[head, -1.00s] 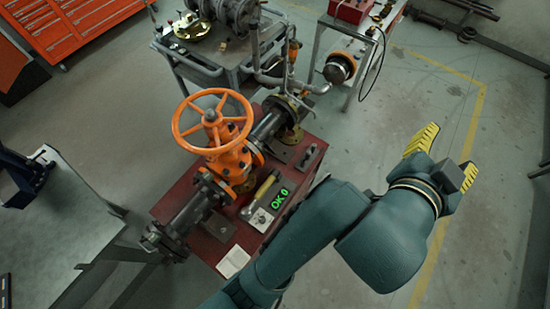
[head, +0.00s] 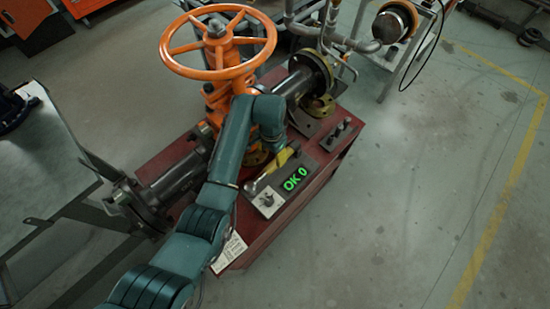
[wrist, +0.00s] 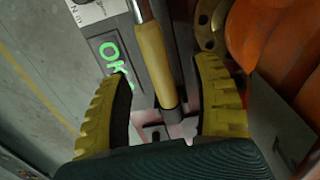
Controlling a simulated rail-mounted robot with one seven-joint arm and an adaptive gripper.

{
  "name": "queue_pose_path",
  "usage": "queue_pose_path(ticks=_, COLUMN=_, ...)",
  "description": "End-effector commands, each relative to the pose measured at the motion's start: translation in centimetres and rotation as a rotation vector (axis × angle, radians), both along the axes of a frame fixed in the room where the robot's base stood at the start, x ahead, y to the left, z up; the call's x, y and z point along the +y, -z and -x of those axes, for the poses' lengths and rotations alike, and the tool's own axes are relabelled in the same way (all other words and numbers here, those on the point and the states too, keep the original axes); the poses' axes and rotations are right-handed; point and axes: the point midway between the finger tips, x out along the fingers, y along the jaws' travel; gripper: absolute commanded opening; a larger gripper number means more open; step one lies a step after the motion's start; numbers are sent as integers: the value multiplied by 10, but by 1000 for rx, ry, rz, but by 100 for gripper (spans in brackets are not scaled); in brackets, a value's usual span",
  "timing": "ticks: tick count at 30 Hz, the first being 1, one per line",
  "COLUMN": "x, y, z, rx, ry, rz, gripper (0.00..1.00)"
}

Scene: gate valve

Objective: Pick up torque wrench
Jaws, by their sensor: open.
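The torque wrench has a yellow handle (wrist: 153,60) and a metal shaft. It lies beside the green "OK 0" display on the red bench, and its metal shaft (head: 261,183) shows in the head view. My gripper (wrist: 163,70) is open, with its yellow ribbed fingers on either side of the handle in the wrist view. The handle looks clear of both fingers, and I cannot tell how far above it they are. In the head view my arm bends over the bench and hides most of my gripper.
The orange valve handwheel (head: 218,42) and valve body stand close beside my arm. The pipe flange (head: 308,75) is behind. The display box (head: 296,179) sits beside the wrench. A grey table (head: 55,190) is at the left. Floor on the right is clear.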

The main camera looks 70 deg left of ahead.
Motion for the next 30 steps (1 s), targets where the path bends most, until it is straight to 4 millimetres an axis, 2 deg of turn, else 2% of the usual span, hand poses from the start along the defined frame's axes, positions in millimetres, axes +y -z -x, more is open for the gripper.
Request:
queue_pose_path(ticks=1, x=0, y=11, z=-1, rx=-1, ry=0, rz=0, gripper=64)
queue_pose_path(ticks=5, x=0, y=23, z=-1, rx=-1, ry=1, rz=-2, gripper=64)
queue_pose_path(ticks=13, x=-5, y=67, z=-9, rx=0, ry=1, rz=-1, gripper=64)
queue_pose_path(ticks=22, x=-5, y=71, z=-9, rx=-2, ry=1, rz=-3, gripper=65)
queue_pose_path(ticks=30, x=-5, y=71, z=-9, rx=-2, ry=1, rz=-3, gripper=13)
